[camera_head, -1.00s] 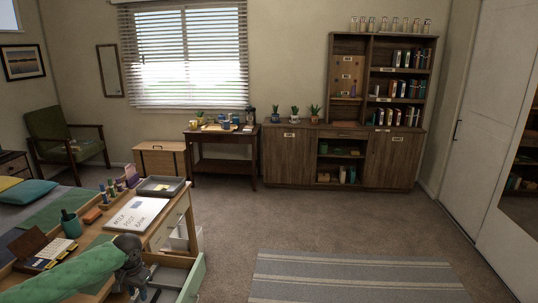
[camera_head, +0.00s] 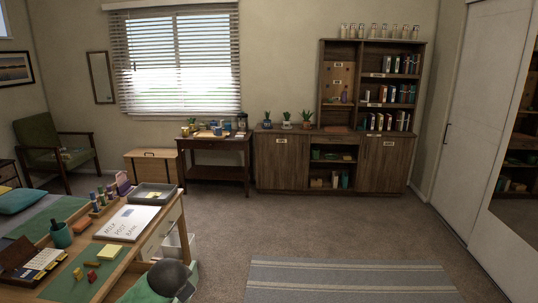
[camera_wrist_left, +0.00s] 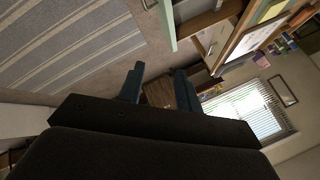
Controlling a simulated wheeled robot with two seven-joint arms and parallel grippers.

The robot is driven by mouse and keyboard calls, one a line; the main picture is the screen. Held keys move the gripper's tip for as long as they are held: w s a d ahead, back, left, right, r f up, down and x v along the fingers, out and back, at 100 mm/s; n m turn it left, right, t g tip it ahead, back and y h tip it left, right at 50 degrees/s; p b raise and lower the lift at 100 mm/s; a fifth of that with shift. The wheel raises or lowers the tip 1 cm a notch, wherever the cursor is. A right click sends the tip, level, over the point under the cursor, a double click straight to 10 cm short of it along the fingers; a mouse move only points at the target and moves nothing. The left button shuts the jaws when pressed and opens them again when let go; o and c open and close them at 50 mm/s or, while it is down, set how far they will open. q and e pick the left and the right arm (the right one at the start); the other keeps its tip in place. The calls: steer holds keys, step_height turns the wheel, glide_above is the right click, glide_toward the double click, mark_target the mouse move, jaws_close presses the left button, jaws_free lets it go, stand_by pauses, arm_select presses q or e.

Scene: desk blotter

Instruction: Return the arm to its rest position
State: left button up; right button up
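My left arm (camera_head: 170,278) shows at the bottom edge of the head view, in green and dark grey, just right of the desk's front corner. Its gripper is hidden or out of frame there. In the left wrist view my left gripper (camera_wrist_left: 158,84) has two blue-grey fingers set apart, with nothing between them. The green desk blotter (camera_head: 64,291) lies on the desk, with a yellow pad (camera_head: 108,252) and small yellow and red blocks (camera_head: 84,271) on it. My right gripper is in neither view.
The desk (camera_head: 122,266) fills the lower left, with a white sign board (camera_head: 127,222), a grey tray (camera_head: 154,193) and a teal pen cup (camera_head: 61,236). An open drawer below is partly covered by my arm. Carpet and a striped rug (camera_head: 350,279) lie clear to the right.

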arm_select(q)
steer(key=s+d+f+n+g+h, duration=0.1)
steer(key=s+d+f+g, duration=0.1)
steer(key=s+f, duration=0.5)
steer(key=s+d+f+n+g+h, duration=0.1)
steer(key=s+d+f, duration=0.3)
steer(key=s, duration=1.5)
steer(key=s+d+f+n+g, duration=0.3)
steer(key=s+f, duration=0.9)
steer(key=s, duration=0.1)
steer(key=shift+d+f+h, duration=0.2)
steer(key=shift+d+h, duration=0.05)
steer(key=shift+h, duration=0.15)
